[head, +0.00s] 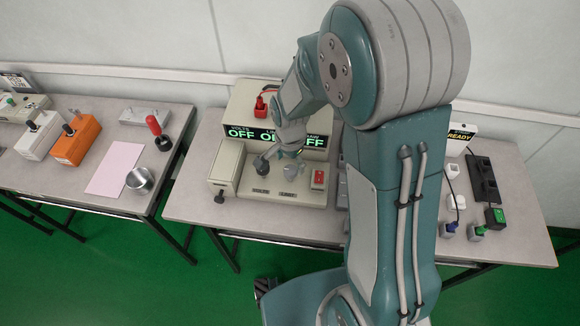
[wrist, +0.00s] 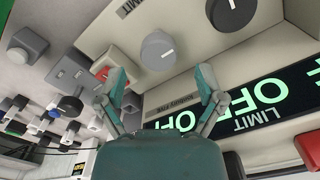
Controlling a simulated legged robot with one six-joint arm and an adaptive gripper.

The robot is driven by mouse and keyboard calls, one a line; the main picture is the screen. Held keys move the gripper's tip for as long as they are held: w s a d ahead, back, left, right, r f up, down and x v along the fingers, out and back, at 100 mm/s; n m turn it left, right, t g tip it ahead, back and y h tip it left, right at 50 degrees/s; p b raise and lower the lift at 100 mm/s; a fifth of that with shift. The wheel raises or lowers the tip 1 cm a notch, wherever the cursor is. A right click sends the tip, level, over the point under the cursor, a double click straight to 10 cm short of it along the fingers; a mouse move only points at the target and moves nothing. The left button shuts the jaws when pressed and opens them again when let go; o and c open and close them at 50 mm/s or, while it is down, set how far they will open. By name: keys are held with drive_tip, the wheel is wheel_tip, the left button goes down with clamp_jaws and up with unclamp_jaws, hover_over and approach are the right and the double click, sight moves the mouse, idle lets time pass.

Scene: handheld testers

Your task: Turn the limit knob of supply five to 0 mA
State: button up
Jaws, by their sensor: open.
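The supply (head: 232,175) is a beige bench unit with a dark display (head: 250,133) showing green OFF readings, also visible in the wrist view (wrist: 238,107). Its grey limit knob (wrist: 158,50) has a white pointer line and the word LIMIT beside it; it shows on the front panel in the head view (head: 293,171). My gripper (wrist: 162,74) is open and empty. Its two fingers are spread, with the knob ahead between their tips, apparently not touching. In the head view my gripper (head: 291,152) is just above the knob.
A red rocker switch (head: 319,177) sits right of the limit knob, and a dark knob (head: 262,165) left of it. A red plug (head: 260,103) stands on top of the supply. The left table (head: 75,190) holds joystick boxes, pink paper (head: 118,168) and a metal cup (head: 140,180).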

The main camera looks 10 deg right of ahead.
drive_tip(key=shift+f, duration=1.4)
drive_tip(key=c, duration=1.1)
drive_tip(key=shift+c, duration=0.2)
drive_tip(key=shift+n, duration=0.3)
